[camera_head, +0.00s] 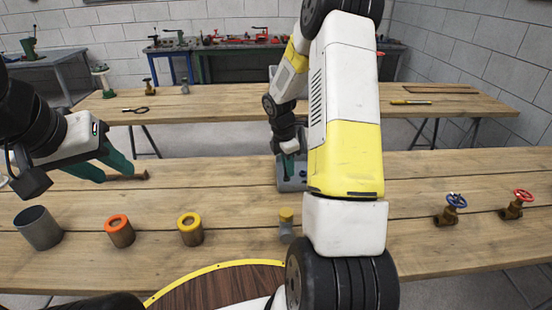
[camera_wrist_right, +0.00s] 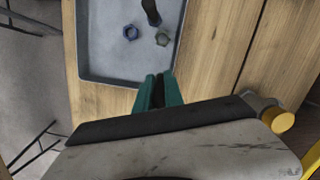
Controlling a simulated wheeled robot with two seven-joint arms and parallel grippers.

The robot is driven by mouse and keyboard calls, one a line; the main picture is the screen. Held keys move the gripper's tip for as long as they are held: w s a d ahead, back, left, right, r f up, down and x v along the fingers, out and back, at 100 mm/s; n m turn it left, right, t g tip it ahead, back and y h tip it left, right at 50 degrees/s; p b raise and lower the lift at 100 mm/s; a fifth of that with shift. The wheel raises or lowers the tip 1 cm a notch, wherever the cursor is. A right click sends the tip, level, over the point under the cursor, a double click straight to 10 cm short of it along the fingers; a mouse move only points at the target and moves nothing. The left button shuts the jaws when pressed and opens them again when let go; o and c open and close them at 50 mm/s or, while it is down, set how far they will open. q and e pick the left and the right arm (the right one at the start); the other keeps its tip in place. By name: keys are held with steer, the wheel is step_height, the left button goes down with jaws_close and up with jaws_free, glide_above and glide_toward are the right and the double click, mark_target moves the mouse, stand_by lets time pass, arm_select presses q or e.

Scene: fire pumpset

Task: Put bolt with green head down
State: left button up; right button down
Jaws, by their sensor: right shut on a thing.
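My right gripper (camera_wrist_right: 158,92) is shut, its green fingers close together at the near edge of a grey tray (camera_wrist_right: 84,45). What it holds, taken to be the bolt with green head, is mostly hidden between the fingers, and I cannot make out a green head. In the head view, my right gripper (camera_head: 289,165) is over the tray (camera_head: 284,184). My left gripper (camera_head: 119,176) is open above the table at left.
A brown piece (camera_head: 136,176) lies by the left gripper. Blue-handled (camera_head: 452,208) and red-handled (camera_head: 516,204) valves stand right.

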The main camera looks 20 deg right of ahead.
steer(key=w, duration=0.1)
steer(key=w+d, duration=0.1)
steer(key=w, duration=0.1)
steer(key=shift+w+d+f, duration=0.15)
steer(key=shift+w+d, duration=0.1)
steer(key=shift+d, duration=0.1)
steer(key=shift+w+d+f, duration=0.1)
steer(key=shift+w+f, duration=0.05)
steer(key=shift+f, duration=1.6)
steer(key=shift+f, duration=0.1)
steer(key=c, duration=1.4)
jaws_free()
steer(key=shift+c, duration=0.2)
